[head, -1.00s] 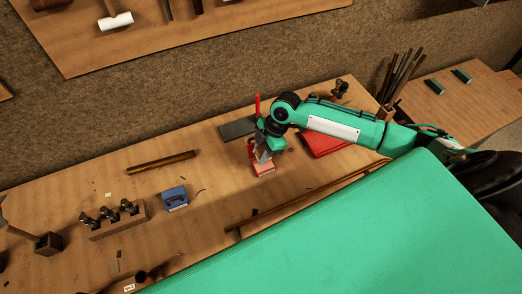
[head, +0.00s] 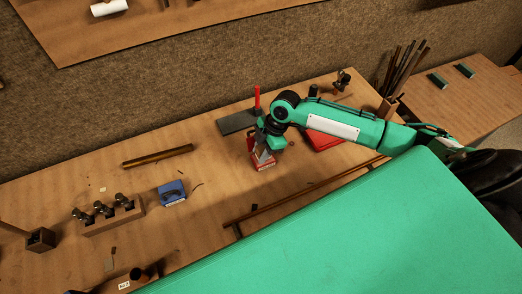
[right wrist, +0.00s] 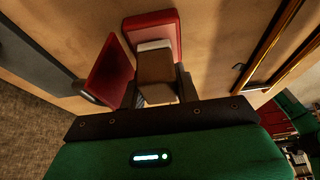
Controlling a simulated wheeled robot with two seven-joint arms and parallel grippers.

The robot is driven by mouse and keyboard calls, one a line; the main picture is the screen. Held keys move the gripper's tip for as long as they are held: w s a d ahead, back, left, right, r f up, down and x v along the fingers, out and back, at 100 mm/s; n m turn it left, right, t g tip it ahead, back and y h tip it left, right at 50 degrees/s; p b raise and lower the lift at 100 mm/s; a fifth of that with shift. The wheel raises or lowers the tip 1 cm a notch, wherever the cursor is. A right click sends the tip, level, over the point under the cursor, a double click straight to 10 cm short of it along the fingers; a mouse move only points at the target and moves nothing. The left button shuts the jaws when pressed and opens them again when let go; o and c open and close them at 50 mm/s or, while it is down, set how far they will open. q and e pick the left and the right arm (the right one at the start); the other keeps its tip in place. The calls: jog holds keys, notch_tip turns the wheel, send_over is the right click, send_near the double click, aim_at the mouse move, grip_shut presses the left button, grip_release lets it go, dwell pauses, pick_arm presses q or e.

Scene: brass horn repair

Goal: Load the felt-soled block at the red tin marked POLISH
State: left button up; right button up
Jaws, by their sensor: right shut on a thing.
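The red tin (head: 267,165) stands on the bench beneath my right gripper; any lettering on it is too small to read. In the right wrist view its red body (right wrist: 152,24) is at the top and a tilted red panel (right wrist: 108,72), perhaps its lid, is at the left. My right gripper (head: 264,153) is shut on the felt-soled block (right wrist: 157,72), brown with a pale band at its far end. The block is over or at the tin; whether it touches is not clear. My left gripper is not in view.
A blue tin (head: 172,193) lies to the left, near a wooden holder (head: 108,216) with metal parts. A dark flat plate (head: 237,122) and a red case (head: 325,141) are close to the gripper. A brass tube (head: 157,155) lies on the bench, with clear wood around it.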

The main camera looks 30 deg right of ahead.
jog(key=shift+f, duration=0.5)
dwell(0.4)
jog(key=shift+s+f, duration=0.1)
dwell(1.4)
notch_tip(320, 180, up, 7)
jog(key=p, duration=0.6)
jog(key=shift+p, duration=0.3)
dwell(0.7)
jog(key=shift+s+a+r+m, duration=0.15)
jog(key=shift+a+r+m, duration=0.15)
jog(key=shift+r+m, duration=0.2)
notch_tip(320, 180, up, 6)
jog(key=s+a+m+t+b, duration=0.1)
jog(key=s+a+m+t, duration=0.15)
jog(key=m, duration=0.35)
notch_tip(320, 180, up, 8)
jog(key=r+m+t+h, duration=0.15)
jog(key=m+h, duration=0.25)
jog(key=m, duration=0.6)
send_over(260, 150)
jog(key=s+a, duration=0.2)
jog(key=s, duration=0.2)
jog(key=shift+s+d+f+b, duration=0.15)
jog(key=shift+s+f+b, duration=0.05)
jog(key=shift+f+b, duration=0.25)
